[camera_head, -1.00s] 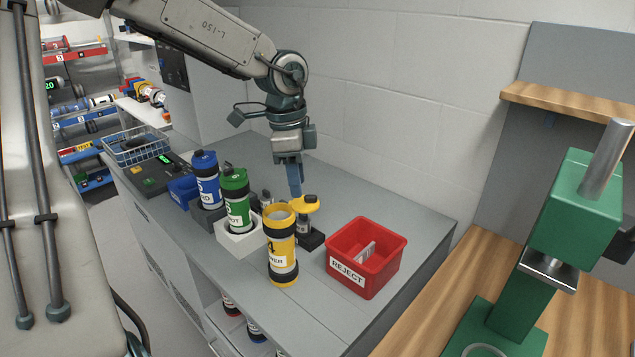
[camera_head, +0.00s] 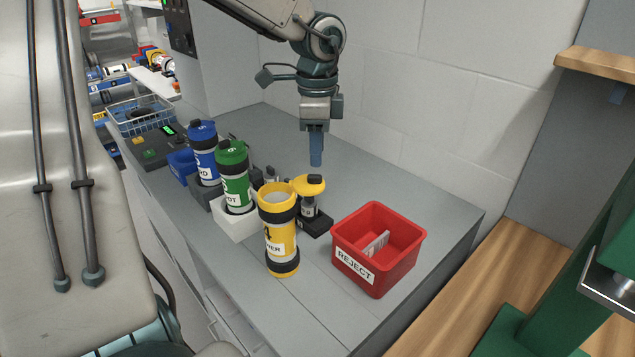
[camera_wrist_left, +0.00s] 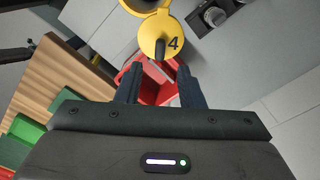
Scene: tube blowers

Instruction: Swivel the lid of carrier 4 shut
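Carrier 4 (camera_head: 280,232) is a yellow cylinder with black bands, upright on the grey counter. Its top is open. Its yellow lid (camera_head: 300,188) with a black knob sticks out to the right of the rim, swivelled off the opening. In the left wrist view the lid (camera_wrist_left: 152,29) bears a "4", and part of the carrier (camera_wrist_left: 128,4) shows at the top edge. My right gripper is not in view.
A red REJECT bin (camera_head: 348,268) stands right of the carrier. Green (camera_head: 235,180) and blue (camera_head: 203,155) carriers stand in holders to the left. A small black stand (camera_head: 316,222) sits under the lid. A green press (camera_head: 560,270) is at the far right.

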